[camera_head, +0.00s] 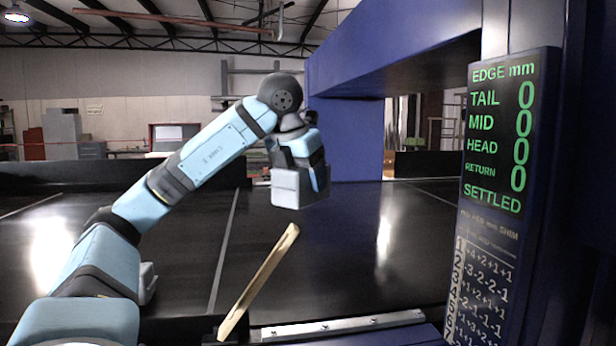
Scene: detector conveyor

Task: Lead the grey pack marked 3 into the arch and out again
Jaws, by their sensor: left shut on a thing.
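A light grey block, which looks like the grey pack (292,188), hangs at the end of my left arm. No number can be read on it from here. My left gripper (309,168) is shut on it, with the fingertips mostly hidden. The block appears to be above the dark belt, though its exact height is hard to tell. The blue arch (344,137) spans the belt behind and to the right, and the block is on its near side. My right gripper is not in view.
A pale wooden strip (262,280) slants up from the front edge below the block. A metal rail (342,326) lies along that edge. A display post (497,140) stands at right, reading four zeros and "SETTLED". Dark belt (400,235) lies clear right of the block.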

